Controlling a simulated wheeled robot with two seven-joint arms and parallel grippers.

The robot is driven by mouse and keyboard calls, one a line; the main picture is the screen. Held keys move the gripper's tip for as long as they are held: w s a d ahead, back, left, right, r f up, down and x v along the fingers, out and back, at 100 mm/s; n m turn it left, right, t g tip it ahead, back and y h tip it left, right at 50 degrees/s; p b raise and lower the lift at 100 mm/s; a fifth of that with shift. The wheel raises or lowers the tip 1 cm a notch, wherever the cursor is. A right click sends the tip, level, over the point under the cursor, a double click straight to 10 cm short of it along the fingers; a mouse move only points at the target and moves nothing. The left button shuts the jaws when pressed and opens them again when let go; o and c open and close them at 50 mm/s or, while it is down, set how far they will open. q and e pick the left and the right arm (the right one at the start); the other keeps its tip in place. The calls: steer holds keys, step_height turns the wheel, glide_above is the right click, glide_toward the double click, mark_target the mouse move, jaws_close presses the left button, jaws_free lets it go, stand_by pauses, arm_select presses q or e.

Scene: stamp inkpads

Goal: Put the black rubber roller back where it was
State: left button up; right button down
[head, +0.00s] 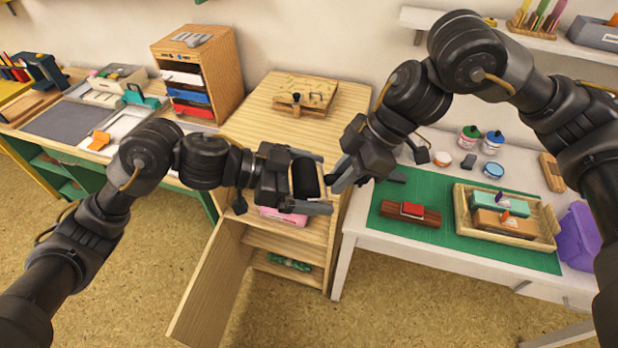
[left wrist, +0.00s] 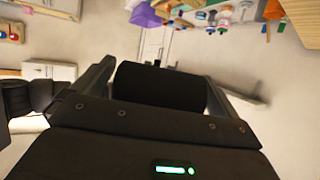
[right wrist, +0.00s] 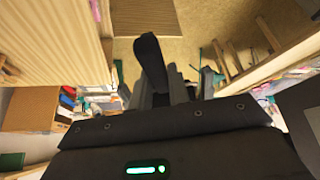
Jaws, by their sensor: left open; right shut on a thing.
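The black rubber roller (head: 305,178) is held in the air in front of the open wooden cabinet. My left gripper (head: 322,183) is open, with its fingers on either side of the roller's black cylinder, which also fills the gap between them in the left wrist view (left wrist: 160,86). My right gripper (head: 340,182) is shut on the roller from the right side. In the right wrist view a black part of the roller (right wrist: 149,60) stands up at the right gripper's fingers. The exact grip point is hidden.
The cabinet door (head: 212,285) hangs open below my grippers; a pink item (head: 283,217) and a green item (head: 289,262) lie inside. At right, a white table carries a green mat (head: 450,236), a red-topped block (head: 411,212) and a wooden tray (head: 461,209). A wooden drawer unit (head: 223,62) stands left.

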arm_select(q)
steer(key=c, duration=1.1)
steer(key=shift+c, duration=0.2)
arm_select(e)
steer(key=c, duration=1.3)
jaws_free()
steer(key=shift+o, duration=0.2)
steer(key=shift+r, duration=0.1)
